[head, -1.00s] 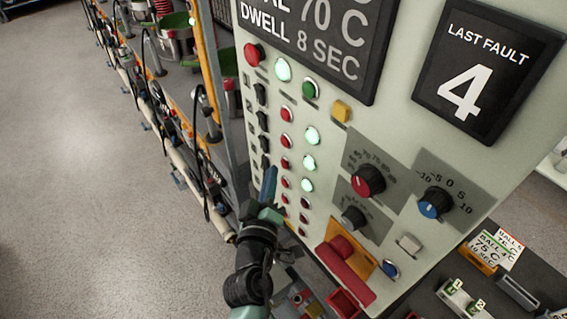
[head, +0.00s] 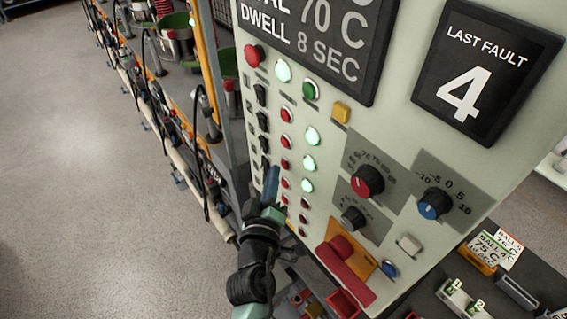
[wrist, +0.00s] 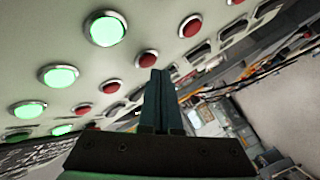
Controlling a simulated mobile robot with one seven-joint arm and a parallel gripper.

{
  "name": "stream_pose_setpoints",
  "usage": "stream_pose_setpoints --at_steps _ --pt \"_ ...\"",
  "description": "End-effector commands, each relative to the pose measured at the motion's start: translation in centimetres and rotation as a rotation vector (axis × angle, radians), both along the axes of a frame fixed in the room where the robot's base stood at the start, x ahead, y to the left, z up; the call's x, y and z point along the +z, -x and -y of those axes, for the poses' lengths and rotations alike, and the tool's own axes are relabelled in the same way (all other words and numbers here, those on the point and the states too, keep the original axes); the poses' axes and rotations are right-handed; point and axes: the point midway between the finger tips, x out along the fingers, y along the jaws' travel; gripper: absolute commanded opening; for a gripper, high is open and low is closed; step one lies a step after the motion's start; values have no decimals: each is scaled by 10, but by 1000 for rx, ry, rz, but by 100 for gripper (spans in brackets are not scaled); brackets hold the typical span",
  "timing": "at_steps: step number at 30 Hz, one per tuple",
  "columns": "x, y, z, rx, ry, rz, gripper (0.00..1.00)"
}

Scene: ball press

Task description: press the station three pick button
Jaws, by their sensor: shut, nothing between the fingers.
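The control panel (head: 400,120) carries a column of red buttons (head: 285,140) beside a column of lit green buttons (head: 308,163). I cannot read which one is the station three pick button. My gripper (head: 272,180) is shut and empty, its fingers just left of the lower red buttons in the head view. In the wrist view, the closed fingers (wrist: 160,78) point toward the panel, just right of and below a red button (wrist: 147,58). Lit green buttons (wrist: 105,29) lie farther left. I cannot tell whether the fingertips touch the panel.
Black switches (head: 263,121) line the panel's left edge. Two knobs, red (head: 367,181) and blue (head: 434,203), sit to the right. A red and orange fixture (head: 345,262) projects lower down. A rack with cables (head: 175,110) stands left of the panel, with open floor (head: 80,180) beyond.

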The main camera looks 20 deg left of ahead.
Motion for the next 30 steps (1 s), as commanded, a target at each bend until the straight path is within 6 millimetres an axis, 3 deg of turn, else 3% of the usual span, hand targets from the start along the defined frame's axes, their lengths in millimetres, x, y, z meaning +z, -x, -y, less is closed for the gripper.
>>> stream_pose_setpoints --at_steps 30 --pt "1 -8 7 -1 -1 1 0"
